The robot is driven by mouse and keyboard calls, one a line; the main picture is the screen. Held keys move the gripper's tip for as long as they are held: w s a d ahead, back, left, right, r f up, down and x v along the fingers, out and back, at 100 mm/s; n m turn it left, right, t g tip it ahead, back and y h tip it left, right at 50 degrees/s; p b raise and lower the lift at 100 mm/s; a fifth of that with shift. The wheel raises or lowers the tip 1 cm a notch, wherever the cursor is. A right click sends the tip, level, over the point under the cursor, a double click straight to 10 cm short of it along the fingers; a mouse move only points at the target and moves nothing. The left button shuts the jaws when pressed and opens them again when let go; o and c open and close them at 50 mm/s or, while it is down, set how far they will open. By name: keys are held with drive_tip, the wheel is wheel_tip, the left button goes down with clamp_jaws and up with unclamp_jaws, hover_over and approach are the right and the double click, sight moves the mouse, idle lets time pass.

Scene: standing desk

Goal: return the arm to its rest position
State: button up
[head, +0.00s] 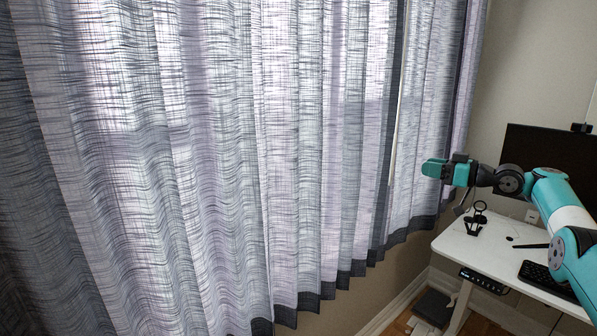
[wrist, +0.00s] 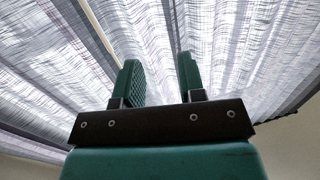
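My gripper (head: 436,169) is at the end of my teal arm, raised above the left end of the white desk and pointing left toward the curtain. In the wrist view, the two teal fingers of my gripper (wrist: 160,82) stand apart with a clear gap between them. Nothing is held in the gap; only curtain shows behind it. My arm reaches in from the right edge of the head view, and its base is out of view.
Long grey curtains (head: 300,150) fill the left and middle. The white desk (head: 450,243) carries a small black stand (head: 475,222), a black keyboard (head: 540,275) and a dark monitor (head: 545,150) behind my arm.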

drive_tip(key=a+f+m+g+h+b, duration=0.1)
drive_tip(key=a+f+m+g+h, duration=0.15)
drive_tip(key=a, duration=0.65)
drive_tip(key=s+a+r, duration=0.4)
drive_tip(key=a+r, duration=0.3)
drive_tip(key=r, duration=0.2)
drive_tip(key=s+a+g+h+b, duration=0.1)
drive_tip(key=s+a+g+h, duration=0.3)
drive_tip(key=s, duration=0.6)
drive_tip(key=s+f+g+h+b, duration=0.1)
drive_tip(key=s+f, duration=0.4)
drive_tip(key=s, duration=1.3)
drive_tip(key=s+a+f+g+h+b, duration=0.1)
drive_tip(key=s+f, duration=0.5)
drive_tip(key=s, duration=1.3)
drive_tip(key=shift+s+g+h, duration=0.25)
drive_tip(key=shift+g+h, duration=0.2)
drive_tip(key=shift+g, duration=0.8)
drive_tip(key=shift+w, duration=0.1)
